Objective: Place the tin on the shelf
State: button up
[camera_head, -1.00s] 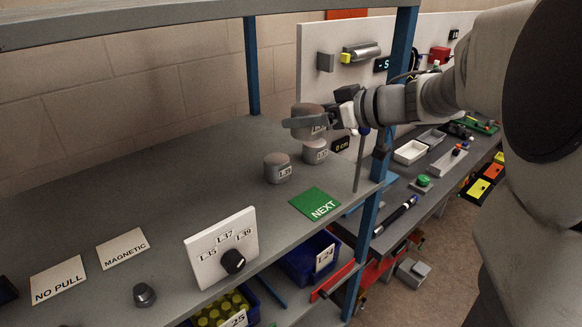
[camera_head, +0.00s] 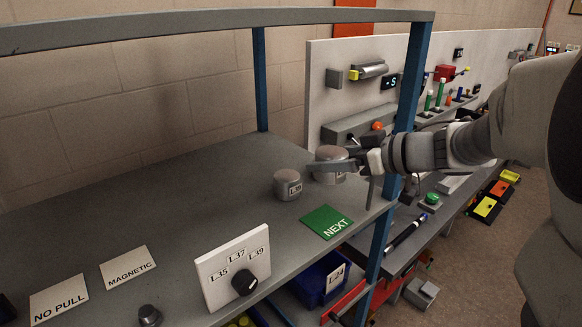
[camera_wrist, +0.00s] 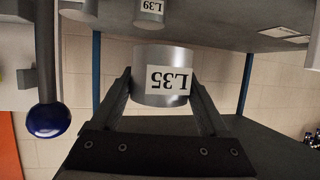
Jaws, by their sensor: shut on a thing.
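A grey tin labelled L35 (camera_wrist: 160,75) is between the two fingers of my gripper (camera_wrist: 160,90) in the wrist view, where the picture is upside down. In the head view my gripper (camera_head: 333,167) holds this tin (camera_head: 331,153) over the right part of the grey shelf (camera_head: 190,200), near the blue post. A tin labelled L39 (camera_head: 287,185) stands on the shelf just left of it, and shows in the wrist view (camera_wrist: 146,20). Another tin (camera_wrist: 78,12) is partly in the wrist view; in the head view the gripped tin largely hides it. I cannot tell whether the gripped tin touches anything below.
A green NEXT card (camera_head: 327,222) lies in front of the tins. A white dial panel (camera_head: 233,268) stands further front. A blue post (camera_head: 404,120) and a blue-knobbed lever (camera_wrist: 48,118) are close to my gripper.

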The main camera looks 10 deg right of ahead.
aim_at(326, 220)
notch_tip(326, 220, down, 11)
jog(key=shift+f+b, duration=0.1)
jog(key=shift+b, duration=0.65)
jog(key=shift+f, duration=0.1)
jog(key=o, duration=1.3)
jog(key=shift+s+d+r, duration=0.1)
jog(key=shift+d+r, duration=0.05)
jog(key=shift+r, duration=0.1)
jog(key=v, duration=1.1)
jog(key=shift+s+d, duration=0.25)
jog(key=shift+s, duration=0.05)
